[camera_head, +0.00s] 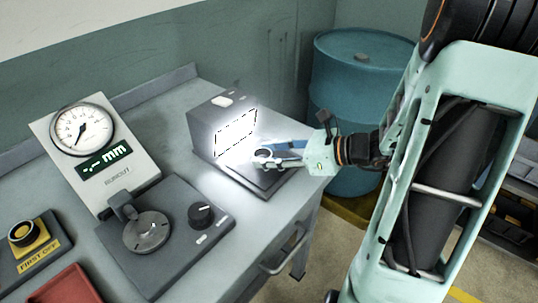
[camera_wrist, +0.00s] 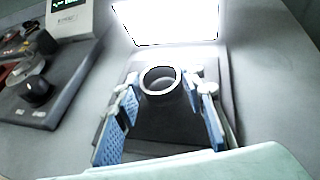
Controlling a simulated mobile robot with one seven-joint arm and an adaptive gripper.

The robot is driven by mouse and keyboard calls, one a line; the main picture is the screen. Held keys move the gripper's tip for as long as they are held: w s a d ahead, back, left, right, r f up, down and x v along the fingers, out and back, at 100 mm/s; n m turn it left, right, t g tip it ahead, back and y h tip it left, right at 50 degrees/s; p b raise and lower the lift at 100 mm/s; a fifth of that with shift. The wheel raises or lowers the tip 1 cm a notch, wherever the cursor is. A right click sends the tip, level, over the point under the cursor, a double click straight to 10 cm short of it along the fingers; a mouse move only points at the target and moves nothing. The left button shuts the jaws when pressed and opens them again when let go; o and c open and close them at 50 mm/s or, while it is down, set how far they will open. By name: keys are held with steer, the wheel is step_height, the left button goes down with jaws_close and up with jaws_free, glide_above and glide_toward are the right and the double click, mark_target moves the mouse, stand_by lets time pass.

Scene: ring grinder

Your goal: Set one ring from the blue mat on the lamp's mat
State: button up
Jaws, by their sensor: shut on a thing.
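My gripper (camera_head: 268,160) is shut on a metal ring (camera_wrist: 160,80). The ring is held between the fingertips over the lamp's dark mat (camera_wrist: 225,85), close to the lit panel. In the head view the mat (camera_head: 262,186) lies in front of the lamp (camera_head: 205,120), a grey box with a glowing white face. The lamp's bright panel (camera_wrist: 165,20) fills the top of the wrist view. I cannot tell whether the ring touches the mat. The blue mat is not in view.
A runout gauge with a dial (camera_head: 82,131) and a grey base with a knob (camera_head: 202,215) stand left of the lamp. A yellow "FIRST OFF" stand (camera_head: 42,258) and a red tray (camera_head: 66,285) are at the lower left. A teal drum (camera_head: 345,70) stands beyond the bench.

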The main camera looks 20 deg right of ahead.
steer(key=shift+f, duration=0.15)
steer(key=o, duration=1.2)
steer(key=p+v, duration=0.1)
steer(key=v, duration=1.1)
